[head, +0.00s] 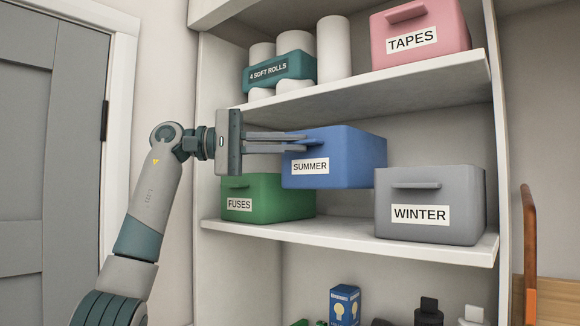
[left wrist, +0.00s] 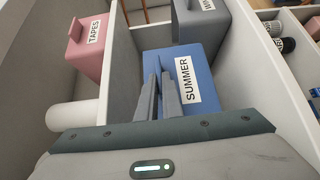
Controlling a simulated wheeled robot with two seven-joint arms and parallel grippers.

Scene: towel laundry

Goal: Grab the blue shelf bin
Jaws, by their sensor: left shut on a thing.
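The blue bin (head: 350,158), labelled SUMMER, is in the middle of the head view with its base clear above the middle shelf. My left gripper (head: 300,141) reaches in from the left and is shut on the handle at the bin's front. In the left wrist view, the two fingers (left wrist: 168,82) meet the handle of the blue bin (left wrist: 205,60) beside its label. The bin looks about level. My right gripper is not in view.
On the middle shelf (head: 345,235), a green FUSES bin (head: 285,200) stands left and a grey WINTER bin (head: 455,190) right, both close to the blue bin. The upper shelf (head: 400,88) holds a pink TAPES bin (head: 450,25) and white rolls (head: 333,45).

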